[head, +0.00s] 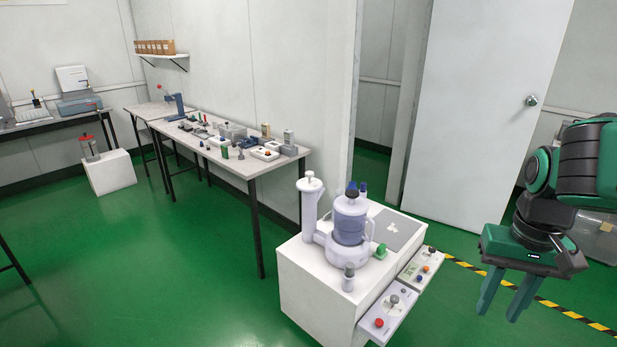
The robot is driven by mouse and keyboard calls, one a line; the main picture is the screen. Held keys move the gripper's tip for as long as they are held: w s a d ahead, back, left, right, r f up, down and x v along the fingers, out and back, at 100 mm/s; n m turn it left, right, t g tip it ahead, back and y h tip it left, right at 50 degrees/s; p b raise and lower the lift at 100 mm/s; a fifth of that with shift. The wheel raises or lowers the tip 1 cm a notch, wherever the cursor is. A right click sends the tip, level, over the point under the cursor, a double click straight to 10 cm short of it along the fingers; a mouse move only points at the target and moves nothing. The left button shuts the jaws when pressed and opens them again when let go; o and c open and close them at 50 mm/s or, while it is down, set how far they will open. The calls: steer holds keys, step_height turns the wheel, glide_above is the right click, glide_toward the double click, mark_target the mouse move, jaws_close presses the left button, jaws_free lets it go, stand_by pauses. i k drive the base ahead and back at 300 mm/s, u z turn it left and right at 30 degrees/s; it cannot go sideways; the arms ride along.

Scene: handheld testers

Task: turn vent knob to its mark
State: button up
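A pale apparatus with a clear bluish jar (350,222) stands on a white cabinet (318,290). A dark knob (352,192) tops the jar, and a white knob (310,176) tops the column at its left. A small pale post with a grey knob (348,270) stands in front. Two control panels at the cabinet's front right edge carry a red knob (379,322), a grey knob (394,300) and an orange knob (426,268). I cannot tell which is the vent knob, and no mark is legible. My gripper (502,314) is open and empty, pointing down, right of the cabinet and apart from it.
A long table (262,168) with several small devices stands along the wall. A white door (480,110) is behind my arm. Yellow-black tape (565,312) crosses the floor below my gripper. A white block (110,175) stands at the left. The green floor (170,270) at left front is clear.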

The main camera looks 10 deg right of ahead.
mark_target(310, 175)
steer(key=u, duration=0.05)
steer(key=i, duration=1)
steer(key=z, duration=0.05)
